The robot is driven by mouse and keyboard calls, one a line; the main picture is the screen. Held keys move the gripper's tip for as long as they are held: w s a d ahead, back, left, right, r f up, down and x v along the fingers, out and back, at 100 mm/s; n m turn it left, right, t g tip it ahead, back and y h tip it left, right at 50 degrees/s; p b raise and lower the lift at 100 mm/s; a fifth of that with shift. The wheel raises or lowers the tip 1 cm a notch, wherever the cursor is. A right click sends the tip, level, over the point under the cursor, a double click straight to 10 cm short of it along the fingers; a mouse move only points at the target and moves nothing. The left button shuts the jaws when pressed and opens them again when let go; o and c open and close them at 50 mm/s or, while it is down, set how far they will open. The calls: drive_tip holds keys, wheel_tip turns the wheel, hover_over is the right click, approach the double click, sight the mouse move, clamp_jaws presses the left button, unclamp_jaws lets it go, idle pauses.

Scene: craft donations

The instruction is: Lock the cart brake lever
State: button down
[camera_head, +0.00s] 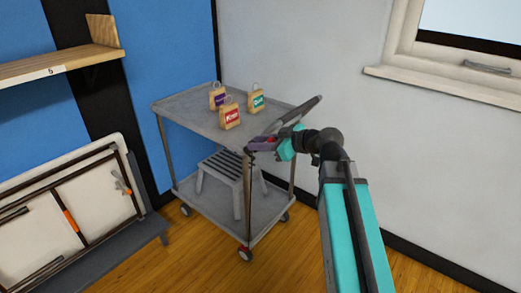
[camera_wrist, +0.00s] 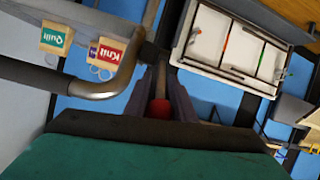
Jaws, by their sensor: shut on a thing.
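The grey cart (camera_head: 188,114) stands against the wall, with a dark bar handle (camera_head: 305,110) rising from its right end. In the wrist view the handle (camera_wrist: 125,80) curves across the upper left. My gripper (camera_head: 260,144) is at the cart's near right corner, below the handle. In the wrist view its two purple fingers (camera_wrist: 162,96) are shut on a red knob (camera_wrist: 160,109), which I take to be the brake lever's end. A rod runs away beyond the knob. In the head view the knob is hidden by my gripper.
Paper bags stand on the cart's top: a purple-labelled one (camera_head: 217,96), a red Knit one (camera_head: 230,113) and a green Quilt one (camera_head: 256,99). A slatted stool (camera_head: 222,168) sits on the lower shelf. A framed board (camera_head: 65,215) leans at left. Wooden floor is clear in front.

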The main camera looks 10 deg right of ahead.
drive_tip(key=shift+b, duration=0.4)
drive_tip(key=c, duration=1.6)
unclamp_jaws()
drive_tip(key=shift+s+f, duration=0.1)
drive_tip(key=shift+d, duration=0.1)
drive_tip(key=shift+b+v, duration=1.6)
drive_tip(key=shift+v, duration=5.3)
drive_tip(key=shift+f, duration=0.2)
